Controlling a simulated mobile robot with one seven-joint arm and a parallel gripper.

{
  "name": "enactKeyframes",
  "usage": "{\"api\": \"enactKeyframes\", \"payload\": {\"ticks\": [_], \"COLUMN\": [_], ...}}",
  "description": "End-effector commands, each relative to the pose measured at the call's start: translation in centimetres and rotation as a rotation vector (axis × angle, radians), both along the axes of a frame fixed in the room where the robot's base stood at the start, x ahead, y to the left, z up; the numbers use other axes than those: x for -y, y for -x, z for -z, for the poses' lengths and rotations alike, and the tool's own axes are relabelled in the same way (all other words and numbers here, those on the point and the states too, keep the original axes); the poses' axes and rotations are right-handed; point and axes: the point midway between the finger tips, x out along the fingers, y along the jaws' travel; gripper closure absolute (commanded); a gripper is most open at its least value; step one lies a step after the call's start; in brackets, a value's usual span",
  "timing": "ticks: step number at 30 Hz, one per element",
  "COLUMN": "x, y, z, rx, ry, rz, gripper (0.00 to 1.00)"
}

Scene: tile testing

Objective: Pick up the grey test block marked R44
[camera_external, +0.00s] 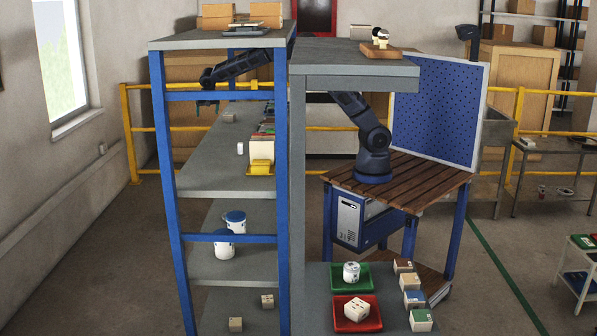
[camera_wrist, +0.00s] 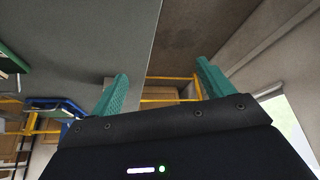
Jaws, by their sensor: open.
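My gripper (camera_external: 207,106) reaches in over the upper shelf level at its left side, above the board. In the wrist view its two teal fingers (camera_wrist: 162,70) stand wide apart with nothing between them. A small grey block (camera_external: 229,117) lies on the shelf board, a little right of and below my gripper in the external view. Its marking is too small to read, so I cannot tell whether it is R44.
Blue posts and a crossbar (camera_external: 219,96) frame the shelf around my arm. A yellow bin (camera_external: 260,168) and a small white item (camera_external: 239,148) stand further right on the same board. Lower boards hold blue-and-white tubs (camera_external: 224,249) and small blocks (camera_external: 267,301).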

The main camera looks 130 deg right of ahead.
Motion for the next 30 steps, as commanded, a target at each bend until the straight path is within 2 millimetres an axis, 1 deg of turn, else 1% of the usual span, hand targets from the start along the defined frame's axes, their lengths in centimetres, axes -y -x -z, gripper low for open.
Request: {"api": "enactKeyframes", "payload": {"ticks": [1,6,9,12,15,18,23,26,30], "x": [1.3,4.6,6.0,7.1,7.8,8.0,8.3,8.5,9.0], "y": [2.1,8.2,11.6,14.3,16.3,17.2,17.8,18.1,18.8], "z": [-0.3,-1.1,-1.5,-1.9,-2.2,-2.3,-1.7,-0.7,1.3], "rx": [0.007,0.030,0.041,0.050,0.055,0.057,0.057,0.056,0.055], "ry": [-0.007,-0.032,-0.044,-0.052,-0.058,-0.062,-0.063,-0.063,-0.063], "rz": [0.063,0.269,0.378,0.467,0.529,0.563,0.576,0.574,0.574], "gripper": [0.20,0.20,0.20,0.20,0.20,0.20,0.20,0.20,0.20]}}
